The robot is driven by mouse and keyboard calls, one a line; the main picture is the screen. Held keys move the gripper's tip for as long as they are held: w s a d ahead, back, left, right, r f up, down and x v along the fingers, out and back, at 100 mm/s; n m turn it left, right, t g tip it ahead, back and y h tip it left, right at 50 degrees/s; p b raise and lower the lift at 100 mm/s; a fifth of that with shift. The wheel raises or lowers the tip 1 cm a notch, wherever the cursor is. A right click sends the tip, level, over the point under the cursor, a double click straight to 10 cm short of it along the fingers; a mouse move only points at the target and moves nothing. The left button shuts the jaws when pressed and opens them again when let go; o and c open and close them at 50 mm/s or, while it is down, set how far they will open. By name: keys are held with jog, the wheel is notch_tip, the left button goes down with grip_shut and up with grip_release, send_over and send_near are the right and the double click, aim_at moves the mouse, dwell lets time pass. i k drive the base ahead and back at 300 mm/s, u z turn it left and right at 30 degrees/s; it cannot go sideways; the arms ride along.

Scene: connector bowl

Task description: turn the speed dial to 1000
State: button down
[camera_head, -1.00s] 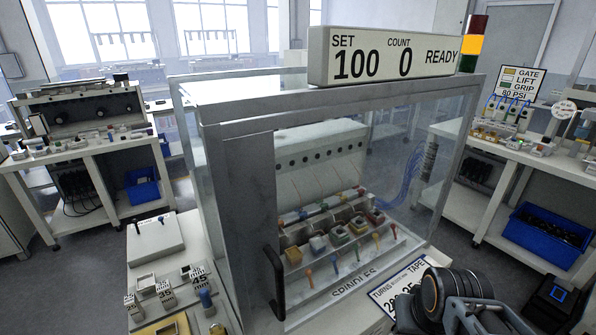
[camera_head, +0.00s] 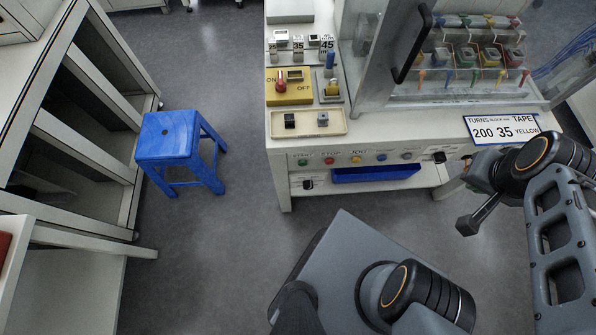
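The machine's front control panel (camera_head: 355,158) carries several coloured buttons. A black knob (camera_head: 439,157) sits at its right end. A second black knob (camera_head: 308,184) sits lower on the left, beneath the buttons. The small labels by the knobs are too small to read, so I cannot tell which is the speed dial or where either points. My gripper (camera_head: 468,225) appears at the right, in front of the bench and below and right of the right-hand knob, apart from both knobs. Its fingers are not clear enough to judge.
A blue stool (camera_head: 170,138) stands on the floor at left, beside open shelving (camera_head: 75,140). A yellow ON/OFF switch box (camera_head: 290,86) and a beige tray (camera_head: 306,123) sit on the bench. A sign (camera_head: 502,130) reads 200, 35, YELLOW.

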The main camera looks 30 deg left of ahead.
aim_at(308, 185)
jog(key=u, duration=1.25)
jog(key=i, duration=0.3)
jog(key=z, duration=0.65)
jog(key=k, duration=1)
jog(key=u, duration=1.5)
